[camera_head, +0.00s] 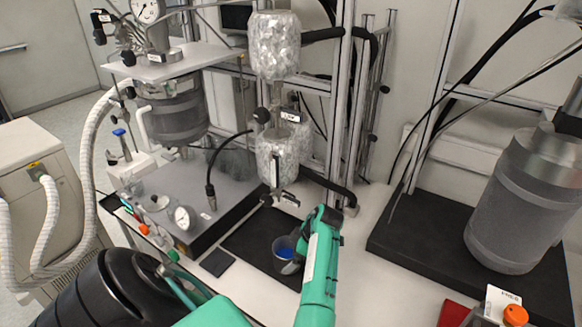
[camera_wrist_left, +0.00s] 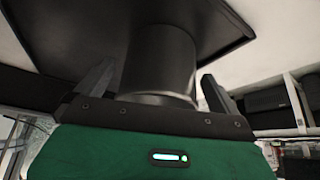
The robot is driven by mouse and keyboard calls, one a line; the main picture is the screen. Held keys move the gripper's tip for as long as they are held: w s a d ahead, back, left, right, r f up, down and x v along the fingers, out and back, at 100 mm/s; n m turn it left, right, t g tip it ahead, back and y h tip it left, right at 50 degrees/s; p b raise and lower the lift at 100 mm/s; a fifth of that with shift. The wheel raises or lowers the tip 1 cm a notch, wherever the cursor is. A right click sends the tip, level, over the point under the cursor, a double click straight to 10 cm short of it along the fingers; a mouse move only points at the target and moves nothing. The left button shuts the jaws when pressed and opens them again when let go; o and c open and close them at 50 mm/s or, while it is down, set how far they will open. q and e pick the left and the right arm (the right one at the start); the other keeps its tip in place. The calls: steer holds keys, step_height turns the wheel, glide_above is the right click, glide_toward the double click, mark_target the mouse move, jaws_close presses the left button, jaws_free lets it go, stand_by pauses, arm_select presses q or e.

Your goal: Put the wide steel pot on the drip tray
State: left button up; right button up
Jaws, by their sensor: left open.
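In the left wrist view a dark grey metal cylinder, which looks like the steel pot (camera_wrist_left: 160,65), stands between the two spread fingers of my left gripper (camera_wrist_left: 158,75). Gaps show on both sides of it. Its far end meets a black slab, likely the drip tray (camera_wrist_left: 60,35). In the head view a small round vessel with blue inside (camera_head: 285,246) sits on a black mat (camera_head: 245,240); I cannot tell if it is the same pot. My left gripper (camera_head: 290,267) is low beside it, mostly hidden by my green arm. My right gripper is not in view.
Above the mat hangs a foil-wrapped column (camera_head: 275,150) on a metal frame. A grey box with gauges (camera_head: 190,205) stands left. At right a large steel vessel (camera_head: 525,200) stands on a black base (camera_head: 400,240). White bench (camera_head: 370,215) lies between.

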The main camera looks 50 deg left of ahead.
arm_select(q)
steer(key=b+v, duration=0.1)
steer(key=v, duration=0.5)
steer(key=shift+b, duration=0.35)
steer(key=shift+d+r, duration=0.1)
